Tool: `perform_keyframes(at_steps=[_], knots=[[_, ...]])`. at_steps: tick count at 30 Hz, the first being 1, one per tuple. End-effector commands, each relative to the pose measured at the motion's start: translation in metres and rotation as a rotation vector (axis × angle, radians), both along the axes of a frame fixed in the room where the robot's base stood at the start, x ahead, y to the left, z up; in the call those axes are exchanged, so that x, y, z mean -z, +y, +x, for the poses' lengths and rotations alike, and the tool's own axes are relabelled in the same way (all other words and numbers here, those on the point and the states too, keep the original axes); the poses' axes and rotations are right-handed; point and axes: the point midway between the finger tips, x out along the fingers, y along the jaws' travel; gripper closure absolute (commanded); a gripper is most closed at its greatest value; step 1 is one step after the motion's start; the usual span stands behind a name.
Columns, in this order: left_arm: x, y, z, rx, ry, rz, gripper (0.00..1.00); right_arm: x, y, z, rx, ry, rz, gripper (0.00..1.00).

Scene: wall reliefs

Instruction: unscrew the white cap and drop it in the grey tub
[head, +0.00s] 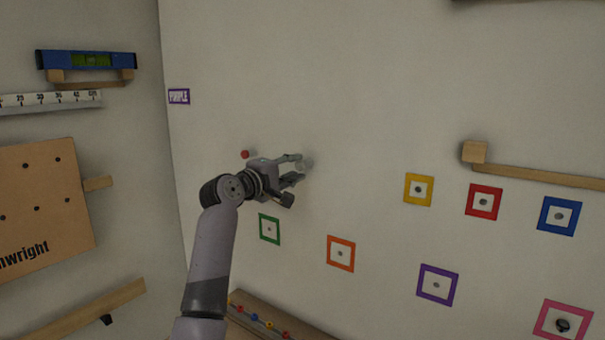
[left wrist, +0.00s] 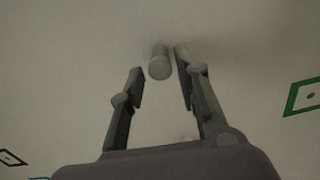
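The white cap (left wrist: 159,67) sticks out from the pale wall as a short rounded cylinder in the left wrist view. In the head view it shows faintly (head: 307,163) at the fingertips. My left gripper (head: 299,168) is open and points at the wall. In the left wrist view its fingers stand on either side of the cap, close to the right finger and with a small gap to the left one. I cannot tell whether the right finger touches it. The grey tub and my right gripper are not in view.
A red knob (head: 245,154) is on the wall just left of my gripper. Coloured square frames, such as green (head: 269,229) and orange (head: 341,253), hang below and right. A wooden ledge with coloured beads (head: 262,320) is low down. A side wall carries a blue level (head: 86,60).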

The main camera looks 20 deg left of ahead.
Motion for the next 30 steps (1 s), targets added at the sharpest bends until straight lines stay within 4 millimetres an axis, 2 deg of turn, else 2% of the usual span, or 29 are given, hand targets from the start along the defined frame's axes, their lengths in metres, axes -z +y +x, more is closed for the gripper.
perform_keyframes(at_steps=[1, 7, 12, 19, 25, 30], knots=[[0.002, 0.001, 0.0, -0.001, -0.019, 0.054, 0.7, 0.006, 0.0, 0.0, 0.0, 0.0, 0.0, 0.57], [0.001, 0.001, 0.0, -0.001, -0.072, 0.198, 0.7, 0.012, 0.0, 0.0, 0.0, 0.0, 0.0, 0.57], [0.001, 0.001, 0.0, -0.002, -0.158, 0.439, 0.7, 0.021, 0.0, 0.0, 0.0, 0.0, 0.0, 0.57], [0.0, 0.0, 0.0, -0.001, -0.219, 0.605, 0.7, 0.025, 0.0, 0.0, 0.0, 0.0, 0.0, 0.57], [-0.001, 0.0, 0.0, -0.001, -0.317, 0.877, 0.7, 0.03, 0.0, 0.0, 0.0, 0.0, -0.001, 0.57], [-0.002, -0.001, 0.0, 0.001, -0.35, 0.963, 0.7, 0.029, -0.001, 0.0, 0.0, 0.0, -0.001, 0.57]])
